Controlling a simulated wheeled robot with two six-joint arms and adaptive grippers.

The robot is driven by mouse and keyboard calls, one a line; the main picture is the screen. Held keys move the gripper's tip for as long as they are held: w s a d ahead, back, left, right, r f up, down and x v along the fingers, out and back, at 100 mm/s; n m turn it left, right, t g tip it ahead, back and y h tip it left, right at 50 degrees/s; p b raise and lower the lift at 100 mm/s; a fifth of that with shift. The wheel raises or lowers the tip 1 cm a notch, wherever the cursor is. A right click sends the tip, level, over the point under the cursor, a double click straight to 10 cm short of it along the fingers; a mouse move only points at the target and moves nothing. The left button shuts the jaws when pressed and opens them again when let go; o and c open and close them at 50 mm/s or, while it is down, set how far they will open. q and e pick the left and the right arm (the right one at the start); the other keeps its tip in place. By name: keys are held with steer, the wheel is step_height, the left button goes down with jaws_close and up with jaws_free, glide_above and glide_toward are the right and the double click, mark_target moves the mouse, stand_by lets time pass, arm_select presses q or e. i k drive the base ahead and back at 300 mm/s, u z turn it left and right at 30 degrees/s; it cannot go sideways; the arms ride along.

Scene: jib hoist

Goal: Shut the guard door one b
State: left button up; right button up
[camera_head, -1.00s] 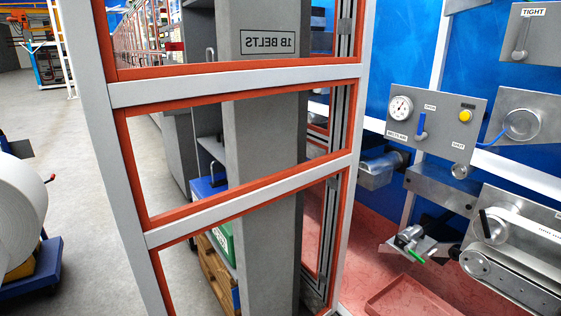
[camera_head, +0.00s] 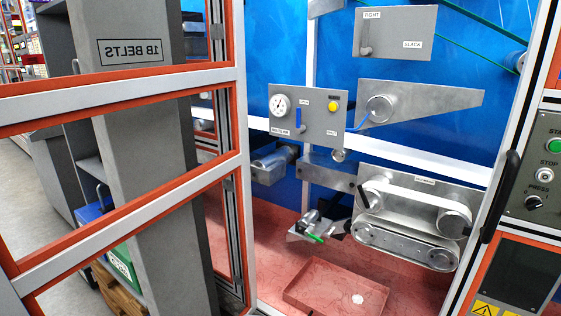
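The guard door (camera_head: 120,88), a grey frame with orange-red edging and clear panes, stands open at the left. The door's right-hand upright is beside the left edge of the machine opening. The opening shows blue walls, a red floor and belt machinery (camera_head: 410,215). A dark vertical handle (camera_head: 500,197) is at the opening's right edge; I cannot tell which part it is fixed to. Neither of my grippers is in view.
A control panel (camera_head: 530,170) with START, STOP and a PRESS knob is on the right. Inside the opening are a gauge panel (camera_head: 307,118), a TIGHT/SLACK plate (camera_head: 394,32) and a red tray (camera_head: 335,288). Grey floor (camera_head: 35,205) shows at the far left.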

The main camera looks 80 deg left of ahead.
mark_target(26, 106)
steer(key=z, duration=0.05)
steer(key=k, duration=1.85)
steer(key=u, duration=2)
steer(key=i, duration=0.5)
